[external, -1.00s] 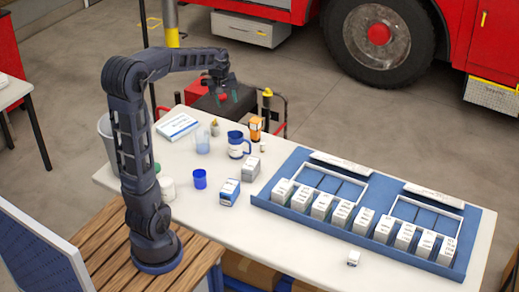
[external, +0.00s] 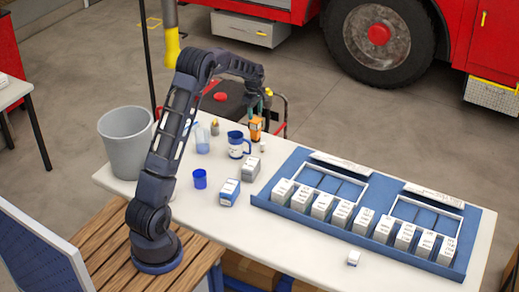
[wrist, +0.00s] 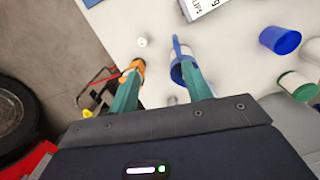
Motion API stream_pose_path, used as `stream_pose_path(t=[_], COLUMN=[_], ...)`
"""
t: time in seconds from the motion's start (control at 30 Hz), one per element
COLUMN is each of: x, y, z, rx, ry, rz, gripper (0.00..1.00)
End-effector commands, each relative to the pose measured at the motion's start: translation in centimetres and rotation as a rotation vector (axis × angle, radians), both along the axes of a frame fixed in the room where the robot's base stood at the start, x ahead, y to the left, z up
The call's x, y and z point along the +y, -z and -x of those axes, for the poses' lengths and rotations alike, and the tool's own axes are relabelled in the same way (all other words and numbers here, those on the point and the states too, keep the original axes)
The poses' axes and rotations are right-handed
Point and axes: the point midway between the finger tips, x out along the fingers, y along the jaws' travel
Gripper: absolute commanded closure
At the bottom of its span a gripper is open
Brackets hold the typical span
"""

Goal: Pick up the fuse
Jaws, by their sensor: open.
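No object is clearly recognisable as the fuse. A tiny pale round piece (external: 263,148) stands on the table beside the orange bottle (external: 256,130) and could be it. The same pale piece (wrist: 142,41) shows in the wrist view, beyond the fingertips. My gripper (external: 262,108) is above the table's far edge, over the orange bottle. In the wrist view my gripper (wrist: 160,68) has its two teal fingers spread and nothing between them.
A blue cup (external: 199,179) and a blue-white box (external: 229,193) are closer. A blue rack (external: 262,199) with several boxes fills the right. A bin (external: 125,150) stands left.

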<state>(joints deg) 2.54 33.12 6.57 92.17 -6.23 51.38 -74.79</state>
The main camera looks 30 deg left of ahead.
Motion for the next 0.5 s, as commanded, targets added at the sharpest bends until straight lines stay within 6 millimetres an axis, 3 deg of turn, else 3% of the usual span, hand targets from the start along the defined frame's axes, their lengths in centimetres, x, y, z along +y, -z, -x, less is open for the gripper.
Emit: stream_pose_path(t=[0.03,0.3,0.5], x=[0.1,0.3,0.3], y=[1.8,9.7,12.9], z=[-1.0,-5.0,-6.4], rx=[0.012,0.051,0.066], ry=[-0.028,-0.189,-0.253], rz=[-0.001,-0.006,-0.01], gripper=[0.51,0.51,0.51])
